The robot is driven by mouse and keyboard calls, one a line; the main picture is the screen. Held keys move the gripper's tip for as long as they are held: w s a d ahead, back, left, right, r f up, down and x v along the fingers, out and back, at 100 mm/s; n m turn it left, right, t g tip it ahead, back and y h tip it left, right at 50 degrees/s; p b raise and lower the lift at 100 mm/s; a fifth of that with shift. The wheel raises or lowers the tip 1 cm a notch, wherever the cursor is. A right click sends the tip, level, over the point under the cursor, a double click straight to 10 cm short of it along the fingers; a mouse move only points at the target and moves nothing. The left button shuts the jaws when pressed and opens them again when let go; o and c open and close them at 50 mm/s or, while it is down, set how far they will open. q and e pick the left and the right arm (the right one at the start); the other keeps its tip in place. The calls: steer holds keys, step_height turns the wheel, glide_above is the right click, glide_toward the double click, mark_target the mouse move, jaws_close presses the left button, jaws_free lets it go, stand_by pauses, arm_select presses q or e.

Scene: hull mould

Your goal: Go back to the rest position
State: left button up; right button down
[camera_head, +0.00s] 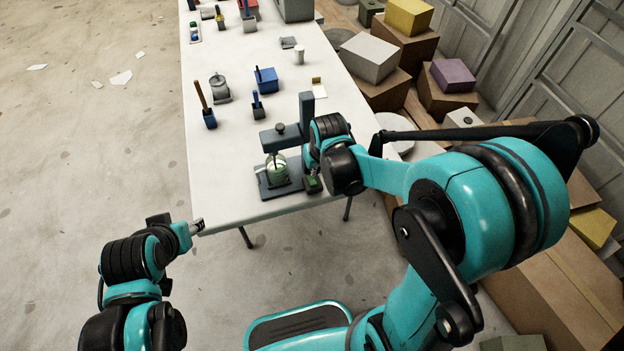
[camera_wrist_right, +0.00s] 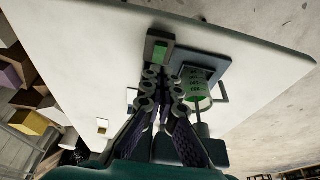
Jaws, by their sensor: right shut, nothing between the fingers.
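My right gripper (camera_wrist_right: 163,80) is shut and empty in the right wrist view. Its fingertips are close to a small dark block with a green face (camera_wrist_right: 160,52); I cannot tell whether they touch it. The block also shows in the head view (camera_head: 313,185), under my right wrist. Beside it stands a grey press-like stand (camera_head: 270,190) with a clear, green-tinted vessel (camera_head: 277,170) on its base. In the right wrist view the vessel (camera_wrist_right: 196,86) looks green with dark markings. My left gripper (camera_head: 196,226) is off the table's near left corner; its fingers are too small to read.
The white table (camera_head: 235,165) carries a blue box (camera_head: 266,80), a grey canister (camera_head: 219,88), blue holders with tools and a white cup (camera_head: 299,55). Cardboard boxes (camera_head: 400,45) crowd the right side. The floor (camera_head: 90,150) at left is open, with paper scraps.

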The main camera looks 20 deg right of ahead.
stand_by(0.3)
steer(key=s+d+r+t, duration=0.2)
steer(key=s+r+t, duration=0.1)
steer(key=s+r, duration=0.8)
steer(key=s, duration=0.3)
steer(key=shift+s+t, duration=0.15)
steer(key=shift+t, duration=0.25)
